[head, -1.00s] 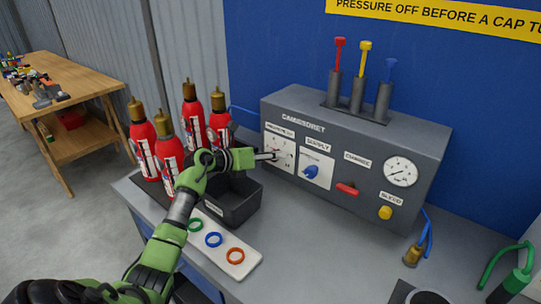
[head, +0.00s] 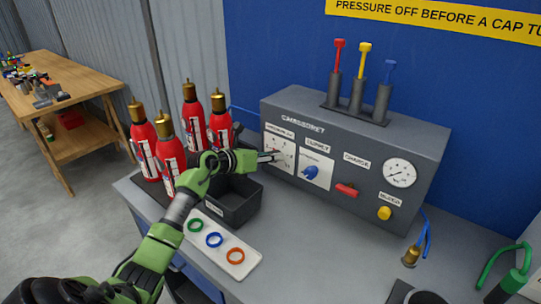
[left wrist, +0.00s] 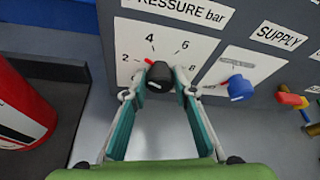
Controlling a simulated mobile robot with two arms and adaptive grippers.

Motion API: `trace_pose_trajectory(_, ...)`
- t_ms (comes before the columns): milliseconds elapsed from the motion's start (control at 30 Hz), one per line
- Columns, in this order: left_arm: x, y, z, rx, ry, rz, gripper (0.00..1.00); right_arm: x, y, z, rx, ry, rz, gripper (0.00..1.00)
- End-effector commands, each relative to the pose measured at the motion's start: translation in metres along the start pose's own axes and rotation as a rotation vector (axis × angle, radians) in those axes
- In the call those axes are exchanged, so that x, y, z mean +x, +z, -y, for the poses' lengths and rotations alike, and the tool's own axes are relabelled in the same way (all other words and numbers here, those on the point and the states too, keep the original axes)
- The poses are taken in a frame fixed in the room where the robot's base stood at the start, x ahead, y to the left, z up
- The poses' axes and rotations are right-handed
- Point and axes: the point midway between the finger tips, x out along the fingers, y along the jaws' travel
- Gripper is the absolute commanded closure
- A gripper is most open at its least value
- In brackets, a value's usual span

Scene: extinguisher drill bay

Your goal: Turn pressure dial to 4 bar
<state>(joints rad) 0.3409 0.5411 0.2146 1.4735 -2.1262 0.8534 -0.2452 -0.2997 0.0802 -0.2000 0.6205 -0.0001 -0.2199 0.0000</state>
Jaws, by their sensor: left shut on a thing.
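The pressure dial is a black knob (left wrist: 160,76) with a red pointer, on a white plate marked 2, 4, 6, 8 in the left wrist view. The pointer tilts up and left, between the 2 and the 4. My left gripper (left wrist: 158,92) is shut on the knob, one finger at each side. In the head view my left gripper (head: 268,156) reaches the dial plate (head: 280,150) at the left of the grey panel (head: 350,150) and partly hides the dial. My right gripper is not in view.
The blue supply knob (head: 311,172) sits just right of the dial, then the red charge handle (head: 346,190) and gauge (head: 400,172). Red extinguishers (head: 145,135) stand left of my arm. A black bin (head: 238,205) and a tray of coloured rings (head: 245,262) lie below it.

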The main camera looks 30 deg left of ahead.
Motion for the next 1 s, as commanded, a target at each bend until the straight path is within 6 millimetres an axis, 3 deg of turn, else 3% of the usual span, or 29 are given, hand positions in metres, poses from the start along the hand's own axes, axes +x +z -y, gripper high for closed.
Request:
trace_pose_trajectory(400, 0.0, 0.0, 0.004, 0.322, 0.132, -0.002, 0.96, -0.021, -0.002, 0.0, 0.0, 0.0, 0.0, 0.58)
trace_pose_trajectory(1000, 0.001, -0.002, 0.005, 0.566, 0.233, -0.001, 0.96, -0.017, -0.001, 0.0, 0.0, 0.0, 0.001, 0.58)
